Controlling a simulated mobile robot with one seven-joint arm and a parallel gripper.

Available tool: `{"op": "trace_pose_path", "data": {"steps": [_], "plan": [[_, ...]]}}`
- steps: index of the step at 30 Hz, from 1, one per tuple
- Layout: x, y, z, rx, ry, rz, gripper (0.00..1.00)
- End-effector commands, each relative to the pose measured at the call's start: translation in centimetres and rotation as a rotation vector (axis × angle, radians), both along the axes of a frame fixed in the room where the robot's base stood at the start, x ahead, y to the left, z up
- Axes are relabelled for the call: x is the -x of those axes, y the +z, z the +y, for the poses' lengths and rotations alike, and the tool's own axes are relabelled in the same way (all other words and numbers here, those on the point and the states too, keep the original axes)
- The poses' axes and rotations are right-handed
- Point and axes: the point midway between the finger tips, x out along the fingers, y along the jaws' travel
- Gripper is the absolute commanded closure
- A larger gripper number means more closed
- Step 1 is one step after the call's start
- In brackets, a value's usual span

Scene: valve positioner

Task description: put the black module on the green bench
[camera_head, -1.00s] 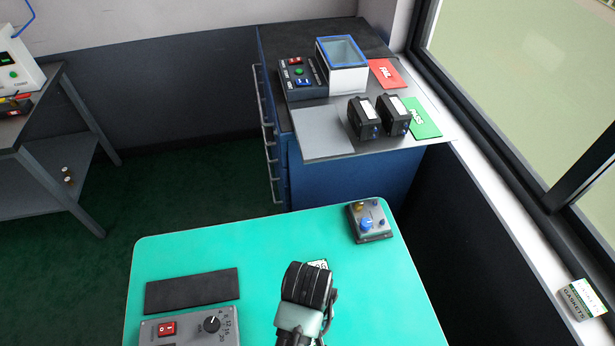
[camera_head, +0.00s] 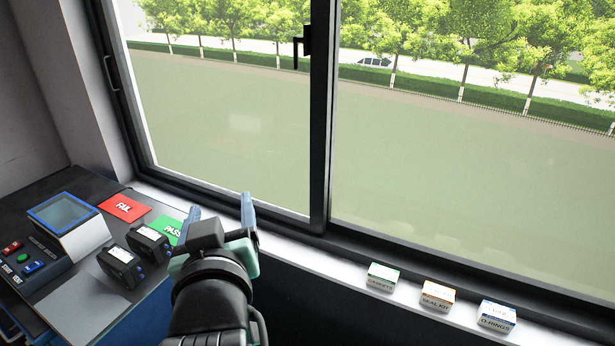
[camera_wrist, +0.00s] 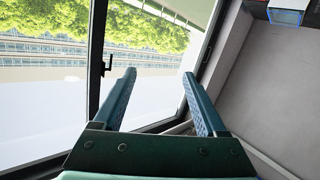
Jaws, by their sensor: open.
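Two black modules with white labels stand on the grey and black cabinet top in the head view: a nearer one (camera_head: 120,267) and one behind it to the right (camera_head: 149,243), beside the green PASS card. My gripper (camera_head: 219,206) is open and empty, raised in front of the window to the right of the modules. In the wrist view my gripper (camera_wrist: 160,90) shows its two fingers wide apart with nothing between them. The green bench is out of view now.
The cabinet top also holds a blue-rimmed box (camera_head: 72,225), a button panel (camera_head: 25,262), a red FAIL card (camera_head: 124,207) and the PASS card (camera_head: 170,230). GASKETS (camera_head: 382,277), SEAL KIT (camera_head: 437,297) and O-RINGS (camera_head: 497,316) boxes stand on the windowsill.

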Motion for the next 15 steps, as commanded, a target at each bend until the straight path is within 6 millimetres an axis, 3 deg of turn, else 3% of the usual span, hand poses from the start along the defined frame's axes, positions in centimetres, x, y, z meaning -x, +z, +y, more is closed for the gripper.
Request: {"op": "trace_pose_path", "data": {"steps": [1,3,6,10,12,15], "plan": [[-0.1,5.2,-2.6,-0.061,-0.055,-0.132,0.26],[0.8,11.5,-5.7,-0.132,-0.110,-0.306,0.26],[3.6,19.1,-9.6,-0.211,-0.167,-0.538,0.26],[8.0,25.7,-12.9,-0.268,-0.205,-0.772,0.26],[9.8,27.8,-13.8,-0.284,-0.212,-0.854,0.26],[11.4,29.3,-14.5,-0.295,-0.215,-0.918,0.26]]}}
